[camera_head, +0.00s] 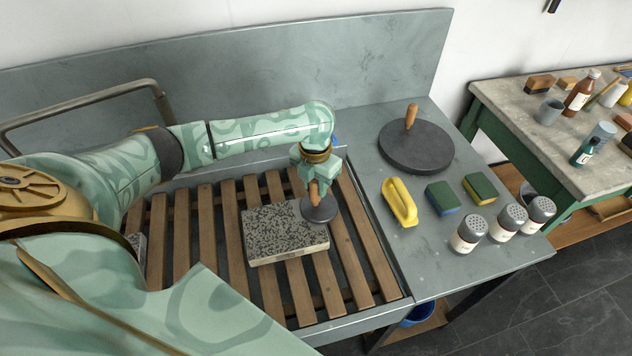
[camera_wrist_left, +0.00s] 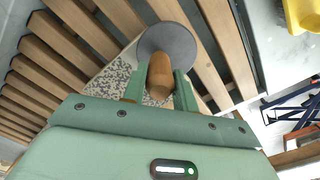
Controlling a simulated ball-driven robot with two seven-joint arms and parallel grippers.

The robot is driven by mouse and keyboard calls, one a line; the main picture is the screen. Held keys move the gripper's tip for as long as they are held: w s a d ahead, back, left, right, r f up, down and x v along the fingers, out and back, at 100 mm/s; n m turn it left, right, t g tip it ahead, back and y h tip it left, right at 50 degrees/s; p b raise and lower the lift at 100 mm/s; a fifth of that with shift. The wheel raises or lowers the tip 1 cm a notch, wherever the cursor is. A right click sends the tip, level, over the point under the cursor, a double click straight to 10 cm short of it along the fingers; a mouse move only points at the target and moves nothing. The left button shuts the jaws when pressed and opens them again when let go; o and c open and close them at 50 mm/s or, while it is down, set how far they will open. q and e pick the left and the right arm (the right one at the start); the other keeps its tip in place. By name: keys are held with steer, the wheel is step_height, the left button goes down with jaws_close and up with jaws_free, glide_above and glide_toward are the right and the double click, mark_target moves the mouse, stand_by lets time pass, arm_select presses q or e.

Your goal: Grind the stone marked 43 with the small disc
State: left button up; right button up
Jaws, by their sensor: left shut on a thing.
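The speckled grey stone (camera_head: 278,236) lies flat on the wooden slats of the sink. I cannot read a number on its front edge. My left gripper (camera_head: 316,178) is shut on the wooden handle of the small dark disc (camera_head: 320,210). The disc is over the stone's right end and partly overhangs its edge; I cannot tell if it touches. In the left wrist view, the disc (camera_wrist_left: 168,40) and its handle show between the fingers, with part of the stone (camera_wrist_left: 112,78) behind. A second speckled stone (camera_head: 139,243) is mostly hidden behind my arm. My right gripper is not in view.
On the counter to the right are a large disc with a handle (camera_head: 415,148), a yellow tool (camera_head: 399,202), two sponges (camera_head: 443,198) and three shakers (camera_head: 469,234). A table (camera_head: 570,150) with bottles stands further right. A metal rail (camera_head: 80,103) is at the back left.

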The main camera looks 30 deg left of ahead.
arm_select(q)
steer(key=shift+s+a+r+p, duration=0.35)
steer(key=shift+s+a+p, duration=0.35)
steer(key=shift+s+p, duration=0.1)
steer(key=shift+s+a+f+p, duration=0.15)
steer(key=shift+s+a+p, duration=0.9)
steer(key=shift+s, duration=0.2)
steer(key=shift+s+a+f, duration=0.15)
steer(key=shift+s+a, duration=0.25)
steer(key=shift+s, duration=0.1)
steer(key=shift+s+a+p, duration=0.55)
steer(key=shift+s+p, duration=0.05)
steer(key=shift+s+a+f+p, duration=0.2)
steer(key=shift+s+a+p, duration=0.1)
steer(key=shift+s+a, duration=0.4)
steer(key=shift+s+a+r+p, duration=0.1)
steer(key=shift+s+a+p, duration=0.55)
steer(key=shift+s+a, duration=0.35)
steer(key=shift+s+a+r+p, duration=0.1)
steer(key=shift+s+a+p, duration=0.55)
steer(key=shift+s, duration=0.55)
steer(key=shift+s+a, duration=0.45)
steer(key=shift+a, duration=0.1)
